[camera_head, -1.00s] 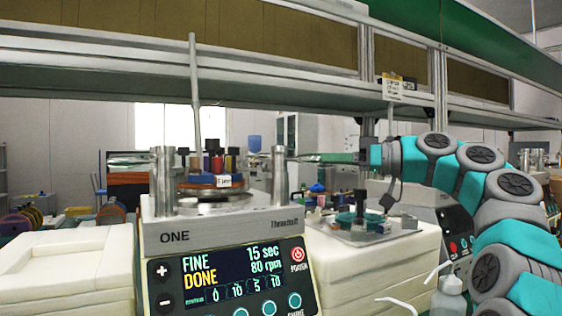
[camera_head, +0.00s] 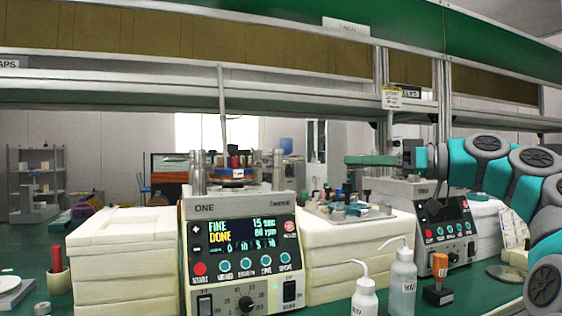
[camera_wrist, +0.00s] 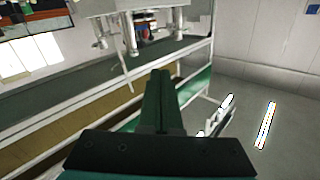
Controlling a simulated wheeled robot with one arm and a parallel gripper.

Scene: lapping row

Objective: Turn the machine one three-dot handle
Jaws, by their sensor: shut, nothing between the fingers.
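Machine one (camera_head: 190,235) stands on the bench left of centre, its lit screen (camera_head: 240,236) reading FINE, DONE, 15 sec, 80 rpm. On its top are a grey post at the left (camera_head: 199,175), another at the right (camera_head: 278,172), and a cluster of coloured pieces between them. No three-dot mark can be made out at this size. My gripper (camera_head: 348,160) is shut and empty, pointing left, apart from the machine and to the right of its right post. In the wrist view the shut fingers (camera_wrist: 161,78) show, with a machine top (camera_wrist: 125,18) beyond them, upside down.
White block stacks flank the machine on the left (camera_head: 110,262) and right (camera_head: 345,265). A tray of small parts (camera_head: 355,212) lies on the right stack. Wash bottles (camera_head: 402,285) stand in front. Another machine (camera_head: 445,235) is at the right. A shelf beam (camera_head: 130,92) crosses overhead.

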